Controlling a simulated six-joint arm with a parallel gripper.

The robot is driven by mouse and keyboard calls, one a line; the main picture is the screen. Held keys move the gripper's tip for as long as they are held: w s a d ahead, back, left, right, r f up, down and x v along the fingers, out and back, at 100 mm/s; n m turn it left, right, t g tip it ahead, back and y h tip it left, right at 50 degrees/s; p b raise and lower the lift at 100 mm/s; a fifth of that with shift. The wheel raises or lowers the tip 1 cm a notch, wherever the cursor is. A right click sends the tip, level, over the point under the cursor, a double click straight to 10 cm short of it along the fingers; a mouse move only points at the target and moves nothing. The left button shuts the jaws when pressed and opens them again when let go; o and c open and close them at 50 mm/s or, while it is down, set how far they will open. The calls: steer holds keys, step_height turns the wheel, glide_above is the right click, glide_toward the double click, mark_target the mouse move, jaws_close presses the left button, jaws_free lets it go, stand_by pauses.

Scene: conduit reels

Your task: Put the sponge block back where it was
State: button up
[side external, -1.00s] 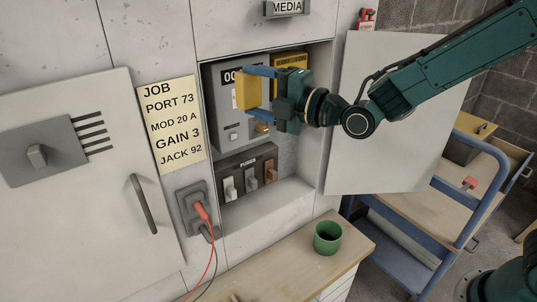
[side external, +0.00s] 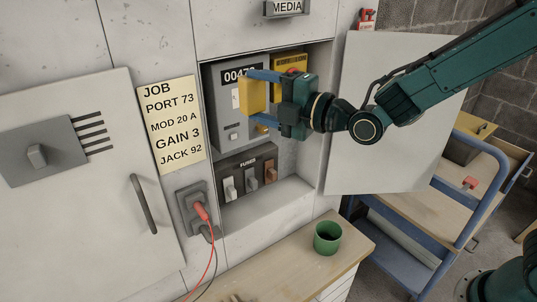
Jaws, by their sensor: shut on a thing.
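The sponge block (side external: 254,98) is a yellow block with a paler left side. My gripper (side external: 258,98) is shut on it, with one blue finger above and one below. It holds the block upright in the open wall cabinet, in front of the grey meter unit (side external: 226,128). The block and my gripper hide part of that unit's face. Whether the block touches the unit cannot be told from this view.
The fuse panel (side external: 247,172) is below. The open cabinet door (side external: 400,160) stands to the right. A green mug (side external: 328,238) stands on the wooden counter (side external: 280,262), mostly clear elsewhere.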

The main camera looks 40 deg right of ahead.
step_height(320, 180, down, 19)
steer(key=w+a+m+g+h, duration=0.2)
steer(key=w+g, duration=0.1)
steer(key=g, duration=0.4)
steer(key=s+f+g, duration=0.2)
steer(key=f+g, duration=0.1)
steer(key=f, duration=0.8)
steer(key=s+d+f+m+g, duration=0.1)
steer(key=s+f+g, duration=0.2)
steer(key=f, duration=0.7)
steer(key=s+d+f+m+g, duration=0.1)
steer(key=s+f+g, duration=0.1)
steer(key=f, duration=0.9)
steer(key=shift+s+f+g+h, duration=0.3)
steer(key=shift+f+g, duration=0.05)
steer(key=shift+g, duration=0.35)
steer(key=shift+f, duration=0.1)
steer(key=shift+f, duration=1.8)
steer(key=shift+f, duration=0.1)
